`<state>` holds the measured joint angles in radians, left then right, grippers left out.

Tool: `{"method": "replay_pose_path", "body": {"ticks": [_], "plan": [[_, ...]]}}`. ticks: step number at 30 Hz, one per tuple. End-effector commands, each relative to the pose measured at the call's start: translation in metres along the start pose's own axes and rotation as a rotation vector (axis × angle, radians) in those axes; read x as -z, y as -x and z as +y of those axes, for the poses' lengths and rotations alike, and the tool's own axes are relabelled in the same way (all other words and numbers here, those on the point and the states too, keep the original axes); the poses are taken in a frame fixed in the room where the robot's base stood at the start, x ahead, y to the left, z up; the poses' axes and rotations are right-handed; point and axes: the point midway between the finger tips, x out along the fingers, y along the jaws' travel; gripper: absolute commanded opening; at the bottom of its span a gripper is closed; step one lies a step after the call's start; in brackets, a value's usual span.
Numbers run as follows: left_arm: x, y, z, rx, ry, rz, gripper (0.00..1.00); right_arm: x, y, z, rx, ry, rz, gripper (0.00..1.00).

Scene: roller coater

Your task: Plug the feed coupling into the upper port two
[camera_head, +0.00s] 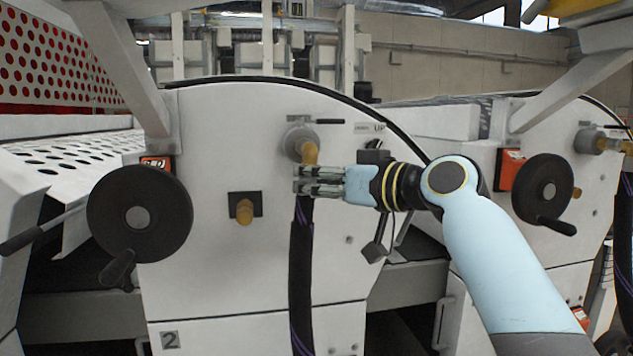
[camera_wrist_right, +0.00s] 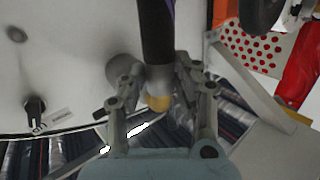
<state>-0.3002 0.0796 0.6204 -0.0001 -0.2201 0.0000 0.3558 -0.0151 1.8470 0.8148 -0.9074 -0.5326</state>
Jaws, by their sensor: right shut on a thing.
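The upper port (camera_head: 300,137) is a grey round fitting with a brass-yellow stub (camera_head: 309,153) angled downward, high on the white side panel marked 2. My right gripper (camera_head: 305,181) is shut on the feed coupling at the top of a black hose with purple stripes (camera_head: 301,265), just below this stub. In the right wrist view the grey coupling (camera_wrist_right: 158,78) sits between the fingers, with the yellow stub (camera_wrist_right: 158,103) right beside its end. The fingers hide much of the coupling in the head view; I cannot tell whether it is seated. My left gripper is out of view.
A lower yellow stub (camera_head: 244,210) sits on a dark plate left of the hose. A black handwheel (camera_head: 140,215) stands out at the left, another (camera_head: 542,190) at the right on the neighbouring unit. A small black lever (camera_head: 375,250) is below my right wrist.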

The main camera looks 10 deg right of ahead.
Motion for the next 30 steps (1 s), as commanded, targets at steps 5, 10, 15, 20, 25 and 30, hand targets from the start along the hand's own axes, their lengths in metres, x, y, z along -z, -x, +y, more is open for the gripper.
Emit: {"method": "replay_pose_path", "body": {"ticks": [5,10,15,20,25,30], "plan": [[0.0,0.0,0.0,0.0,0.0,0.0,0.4,0.001,0.0,0.0,0.0,0.0,0.001,0.46],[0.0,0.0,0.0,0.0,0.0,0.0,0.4,0.0,0.0,0.0,0.0,0.0,0.001,0.57],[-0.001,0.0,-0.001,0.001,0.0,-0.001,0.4,-0.001,0.001,0.0,0.0,-0.001,-0.002,0.57],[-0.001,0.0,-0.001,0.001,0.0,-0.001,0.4,-0.002,0.013,0.001,-0.002,0.002,-0.003,0.57],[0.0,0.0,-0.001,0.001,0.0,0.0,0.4,-0.002,0.049,0.001,-0.003,0.005,-0.005,0.57],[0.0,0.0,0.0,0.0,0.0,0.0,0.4,-0.002,0.088,0.001,-0.002,0.007,-0.005,0.57]]}}
